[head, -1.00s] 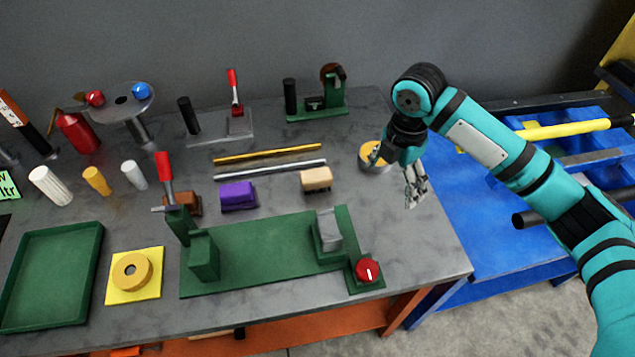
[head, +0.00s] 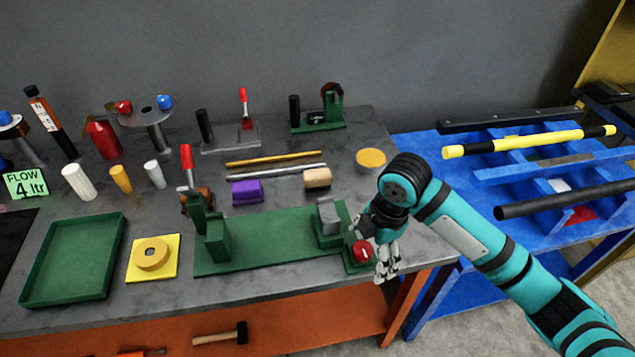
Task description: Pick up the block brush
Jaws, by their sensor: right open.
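Small blocks lie in a row at the middle of the grey workbench (head: 110,316). The tan block (head: 317,178) with a darker underside looks most like the block brush. A purple block (head: 247,192) lies left of it, and a brown block (head: 207,194) farther left is partly hidden by the green fixture. My right gripper (head: 386,272) is open and empty. It hangs by the bench's front right edge, beside the red knob, well to the front right of the tan block. My left gripper is out of view.
A green fixture (head: 265,240) with a red knob (head: 362,251) stands between the front edge and the blocks. A silver rod (head: 270,171) and a yellow rod (head: 272,158) lie behind them. A round yellow-topped tin (head: 371,158) stands right. The bench between tin and fixture is clear.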

